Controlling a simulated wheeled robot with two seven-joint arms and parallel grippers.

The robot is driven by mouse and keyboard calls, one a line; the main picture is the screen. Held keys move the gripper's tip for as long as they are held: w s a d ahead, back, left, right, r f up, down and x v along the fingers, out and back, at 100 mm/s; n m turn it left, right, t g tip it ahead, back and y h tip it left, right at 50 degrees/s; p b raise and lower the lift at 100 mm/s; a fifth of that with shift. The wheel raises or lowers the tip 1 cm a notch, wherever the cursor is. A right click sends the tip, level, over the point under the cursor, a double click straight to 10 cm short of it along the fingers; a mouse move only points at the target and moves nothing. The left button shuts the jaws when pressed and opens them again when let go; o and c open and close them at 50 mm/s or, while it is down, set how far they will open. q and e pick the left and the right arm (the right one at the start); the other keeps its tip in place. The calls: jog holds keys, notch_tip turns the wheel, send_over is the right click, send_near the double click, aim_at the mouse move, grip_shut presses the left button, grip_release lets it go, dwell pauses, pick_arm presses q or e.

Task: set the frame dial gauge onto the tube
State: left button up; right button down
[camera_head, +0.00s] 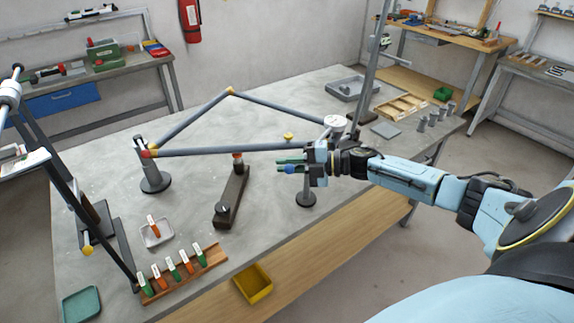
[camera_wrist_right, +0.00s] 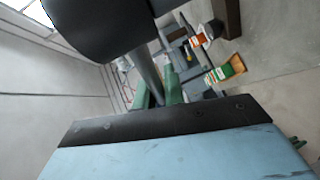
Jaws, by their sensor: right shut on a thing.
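A frame of grey tubes (camera_head: 190,119) with yellow and red joints stands over the bench, one corner on a round-based post (camera_head: 155,180). Its near tube (camera_head: 220,150) runs across to my right gripper. My right gripper (camera_head: 292,164) is at the right end of this tube, its green fingers pointing left. The dial gauge (camera_head: 336,122), with a white round face, is just above the gripper. In the right wrist view a large dark rounded body (camera_wrist_right: 100,25), apparently the gauge's back, leads by a grey rod to the green fingers (camera_wrist_right: 167,90). Contact between gauge and tube is hidden. My left gripper is not visible.
A dark bar fixture (camera_head: 231,198) stands under the near tube. A second post base (camera_head: 306,199) is below my right gripper. A tag rack (camera_head: 190,276), a yellow bin (camera_head: 262,292) and a green tray (camera_head: 81,303) line the front. A grey tray (camera_head: 355,88) is at the back.

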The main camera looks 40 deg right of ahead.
jog(key=c, duration=1.5)
grip_release()
jog(key=b+v, duration=0.1)
jog(key=v, duration=1.2)
jog(key=shift+s+d, duration=0.15)
jog(key=shift+d, duration=0.05)
